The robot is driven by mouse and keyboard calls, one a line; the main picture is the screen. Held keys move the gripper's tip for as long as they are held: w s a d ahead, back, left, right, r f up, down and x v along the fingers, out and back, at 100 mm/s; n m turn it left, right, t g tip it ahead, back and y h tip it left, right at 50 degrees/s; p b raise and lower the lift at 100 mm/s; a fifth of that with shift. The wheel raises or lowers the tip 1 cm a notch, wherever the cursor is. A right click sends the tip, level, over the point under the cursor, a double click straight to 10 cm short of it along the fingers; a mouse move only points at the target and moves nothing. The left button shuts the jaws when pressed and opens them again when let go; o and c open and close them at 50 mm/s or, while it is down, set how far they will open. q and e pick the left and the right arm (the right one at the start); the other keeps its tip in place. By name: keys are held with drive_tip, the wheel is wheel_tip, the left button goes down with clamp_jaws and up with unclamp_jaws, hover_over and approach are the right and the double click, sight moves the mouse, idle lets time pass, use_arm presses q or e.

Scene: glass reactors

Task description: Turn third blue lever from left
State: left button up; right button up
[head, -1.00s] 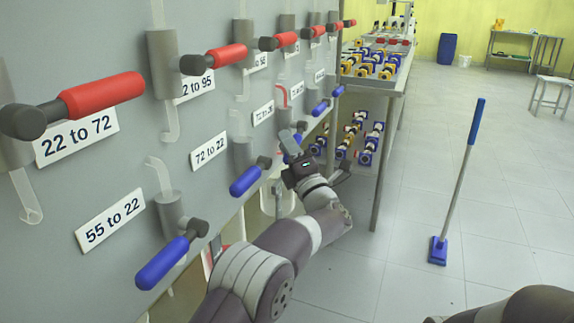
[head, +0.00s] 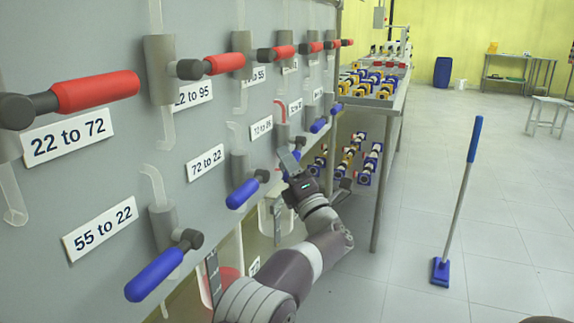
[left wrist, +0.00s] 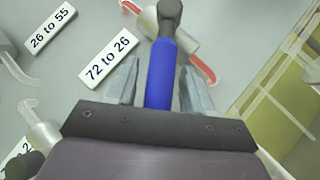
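Several blue levers hang in a row on the grey panel. The first (head: 155,275) is nearest, and the second (head: 243,193) is beyond it. The third blue lever (left wrist: 160,78) is mostly hidden by my left gripper (head: 290,161) in the head view. In the left wrist view its blue handle lies between the two fingers, with a gap on both sides. The left gripper (left wrist: 158,70) is open around the handle. The label "72 to 26" (left wrist: 108,57) is left of this lever. My right gripper is not in view.
Red levers (head: 95,92) form a row above the blue ones. Farther blue levers (head: 318,125) are just past my left gripper. A metal rack (head: 383,175) with valve parts stands beyond the panel. A blue-handled mop (head: 459,200) stands on open floor to the right.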

use_arm(q)
drive_tip(key=p+v, duration=0.3)
drive_tip(key=v, duration=0.9)
drive_tip(key=shift+s+f, duration=0.2)
drive_tip(key=shift+s, duration=0.1)
drive_tip(key=shift+d, duration=0.15)
